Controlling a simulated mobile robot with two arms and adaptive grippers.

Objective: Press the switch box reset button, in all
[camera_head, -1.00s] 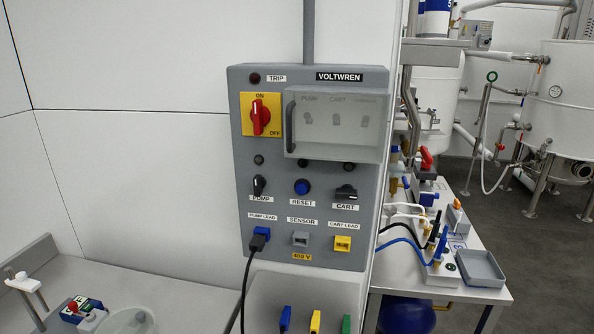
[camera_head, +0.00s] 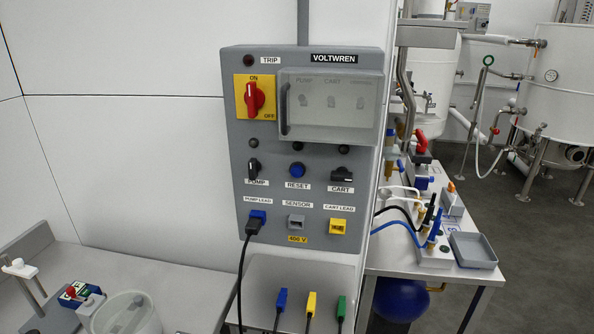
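The grey switch box (camera_head: 305,230) is mounted on the white wall in the middle of the head view. Its round blue reset button (camera_head: 297,170) sits in the centre of the lower panel, above the RESET label. The black pump knob (camera_head: 253,168) is to its left and the black cart knob (camera_head: 342,171) to its right. A red ON/OFF rotary switch (camera_head: 253,99) on a yellow plate is at upper left, its handle near vertical. The trip lamp (camera_head: 248,60) looks dark. Neither of my grippers is in view.
Below the box are blue, yellow and green plugs (camera_head: 312,304). A counter with a clear container (camera_head: 127,314) is at lower left. A white bench (camera_head: 435,272) with valves stands right, with tanks (camera_head: 565,95) behind.

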